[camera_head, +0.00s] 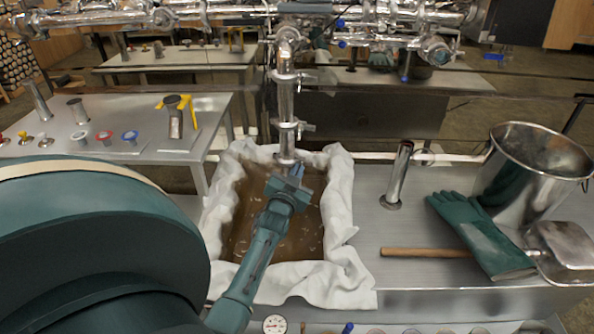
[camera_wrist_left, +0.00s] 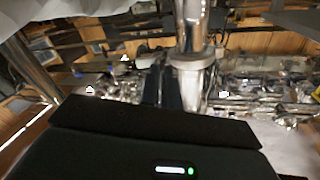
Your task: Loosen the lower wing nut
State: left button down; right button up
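A vertical steel pipe (camera_head: 285,100) hangs over a cloth-lined pan. Its lower clamp (camera_head: 290,126) has a small wing nut (camera_head: 308,127) sticking out to the right; another clamp (camera_head: 285,76) sits higher up. My left gripper (camera_head: 290,172) is at the pipe's bottom end, below the lower clamp and apart from the wing nut. In the left wrist view two dark fingers (camera_wrist_left: 163,86) stand close beside the pipe (camera_wrist_left: 191,30) and its flange (camera_wrist_left: 196,61). Whether they touch it, and how far apart they are, is unclear. My right gripper is out of view.
The pan of brown liquid (camera_head: 300,225) lies under my left arm, lined with white cloth (camera_head: 340,215). To the right are a short upright tube (camera_head: 397,175), a steel bucket (camera_head: 530,165), green gloves (camera_head: 480,238) and a wooden handle (camera_head: 425,253). A parts table (camera_head: 150,107) stands left.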

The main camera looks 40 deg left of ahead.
pick_arm(q)
jog(key=shift+n, duration=0.8)
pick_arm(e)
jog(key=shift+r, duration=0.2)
pick_arm(q)
jog(key=c, duration=1.6)
grip_release()
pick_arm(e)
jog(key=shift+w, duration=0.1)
pick_arm(q)
jog(key=shift+s, duration=0.1)
